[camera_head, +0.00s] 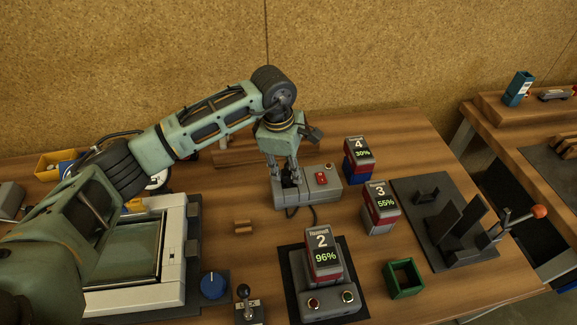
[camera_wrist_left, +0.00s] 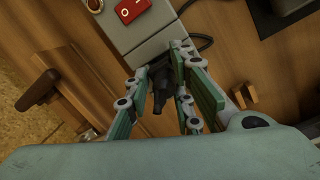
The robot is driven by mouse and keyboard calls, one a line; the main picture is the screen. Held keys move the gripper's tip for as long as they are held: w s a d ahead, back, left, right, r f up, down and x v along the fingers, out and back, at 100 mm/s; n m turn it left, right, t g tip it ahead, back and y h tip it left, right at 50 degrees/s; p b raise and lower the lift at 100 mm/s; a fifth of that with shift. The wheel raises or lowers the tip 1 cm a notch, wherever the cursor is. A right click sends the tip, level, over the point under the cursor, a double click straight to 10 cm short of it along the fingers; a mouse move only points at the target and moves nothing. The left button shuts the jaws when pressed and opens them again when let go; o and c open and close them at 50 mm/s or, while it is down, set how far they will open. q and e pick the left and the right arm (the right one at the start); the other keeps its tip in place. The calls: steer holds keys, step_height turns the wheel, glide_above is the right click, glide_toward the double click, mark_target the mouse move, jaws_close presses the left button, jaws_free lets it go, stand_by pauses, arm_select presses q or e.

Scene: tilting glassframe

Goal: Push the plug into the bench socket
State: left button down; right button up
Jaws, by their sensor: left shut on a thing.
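The bench socket (camera_head: 325,196) is a grey box with a red switch, near the middle of the table; it also shows at the top of the left wrist view (camera_wrist_left: 152,42). My left gripper (camera_head: 288,187) points down at the left end of this box. In the left wrist view its fingers (camera_wrist_left: 172,90) are closed around the black plug (camera_wrist_left: 159,92). The plug is at the end of the grey box; whether its pins are in the socket cannot be told. A dark cable (camera_head: 300,211) runs beside the box. My right gripper is not in view.
Battery blocks marked 4 (camera_head: 358,160), 3 (camera_head: 381,207) and 2 (camera_head: 322,258) stand right and in front of the socket. A small wooden block (camera_head: 243,226) lies front left, with a white-framed panel (camera_head: 180,255) further left. A green open box (camera_head: 403,279) stands front right.

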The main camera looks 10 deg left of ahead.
mark_target(283, 171)
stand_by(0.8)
arm_select(q)
steer(key=shift+b, duration=0.85)
stand_by(0.6)
steer(key=shift+f+b, duration=0.95)
steer(key=shift+b, duration=0.05)
steer(key=c, duration=1.8)
jaws_free()
steer(key=shift+s, duration=0.1)
steer(key=o, duration=0.4)
steer(key=shift+f, duration=0.1)
steer(key=shift+c, duration=0.2)
step_height(283, 171, up, 12)
steer(key=a, duration=0.1)
steer(key=shift+s+a, duration=0.15)
steer(key=shift+s, duration=0.05)
